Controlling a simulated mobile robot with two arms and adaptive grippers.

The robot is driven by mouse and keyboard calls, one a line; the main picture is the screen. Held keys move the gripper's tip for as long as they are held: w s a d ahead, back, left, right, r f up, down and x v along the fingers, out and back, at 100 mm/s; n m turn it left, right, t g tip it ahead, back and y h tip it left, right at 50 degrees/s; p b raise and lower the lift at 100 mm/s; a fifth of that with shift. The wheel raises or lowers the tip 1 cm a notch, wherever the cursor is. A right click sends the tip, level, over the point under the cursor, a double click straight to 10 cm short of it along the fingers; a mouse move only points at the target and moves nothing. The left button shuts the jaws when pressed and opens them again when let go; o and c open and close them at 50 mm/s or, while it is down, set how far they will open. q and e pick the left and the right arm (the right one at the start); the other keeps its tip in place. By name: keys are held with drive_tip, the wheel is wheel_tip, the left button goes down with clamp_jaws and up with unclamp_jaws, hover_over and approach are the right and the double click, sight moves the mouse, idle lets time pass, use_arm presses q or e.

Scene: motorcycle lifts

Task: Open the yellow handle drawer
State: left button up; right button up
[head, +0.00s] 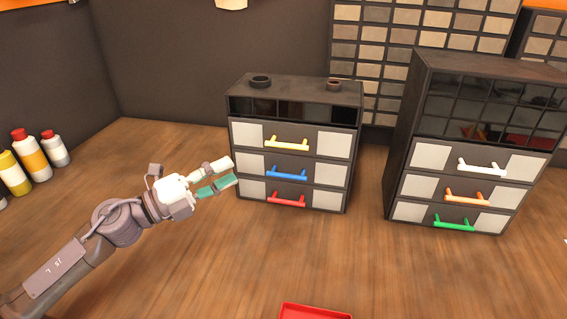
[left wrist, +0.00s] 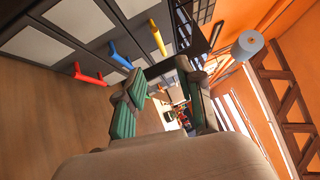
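The yellow handle (head: 287,144) is on the top drawer (head: 318,143) of the left cabinet, below a dark open shelf. That drawer looks shut. The yellow handle also shows in the left wrist view (left wrist: 157,38), beyond my fingers. My left gripper (head: 230,173) is open and empty. It is left of the cabinet in the head view, lower than the yellow handle and apart from it. Its green-padded fingers also show in the left wrist view (left wrist: 160,95). My right gripper is not in view.
Below the yellow handle are a blue handle (head: 287,174) and a red handle (head: 287,200). A second cabinet (head: 410,170) with white, orange and green handles stands at right. Bottles (head: 35,160) stand at far left. A red tray (head: 314,312) lies at the front. The wooden surface between is clear.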

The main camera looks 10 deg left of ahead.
sight(282, 146)
use_arm(q)
drive_tip(key=p+x, duration=0.5)
drive_tip(key=x, duration=0.7)
drive_tip(key=shift+w+d+r+p, duration=0.15)
drive_tip(key=shift+d+r+p, duration=0.05)
drive_tip(key=shift+d+p, duration=0.1)
drive_tip(key=shift+w+d+f, duration=0.1)
drive_tip(key=shift+w+d, duration=0.3)
drive_tip(key=shift+w, duration=0.05)
drive_tip(key=c, duration=0.7)
clamp_jaws()
